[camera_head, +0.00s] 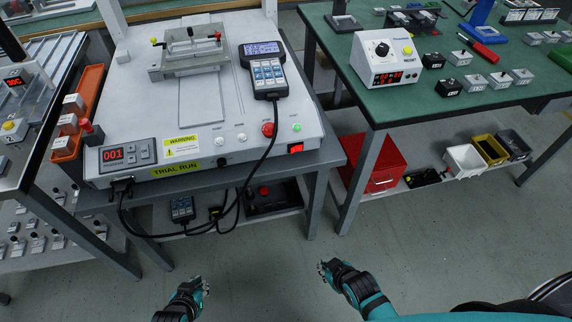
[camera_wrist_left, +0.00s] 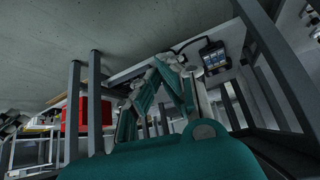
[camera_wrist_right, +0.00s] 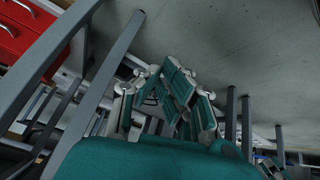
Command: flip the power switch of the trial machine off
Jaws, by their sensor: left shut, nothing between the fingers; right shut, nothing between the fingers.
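The trial machine (camera_head: 215,120) stands on a grey table at the left of the head view, with a yellow TRIAL RUN label on its front. A red lit rocker switch (camera_head: 296,149) sits at the right end of its front face; its tilt is too small to tell. A counter (camera_head: 128,154) on the machine reads 001. My left gripper (camera_head: 200,286) is shut and empty over the floor in front of the machine. My right gripper (camera_head: 326,267) is shut and empty, further right, also over the floor. Neither touches the machine. Both show in their wrist views.
A handheld pendant (camera_head: 266,75) lies on the machine, its black cable hanging over the front. A red button (camera_head: 268,130) and green button (camera_head: 296,127) are near the switch. A green-topped table (camera_head: 450,60) stands right. A red cabinet (camera_head: 378,165) is below it. The floor ahead is clear.

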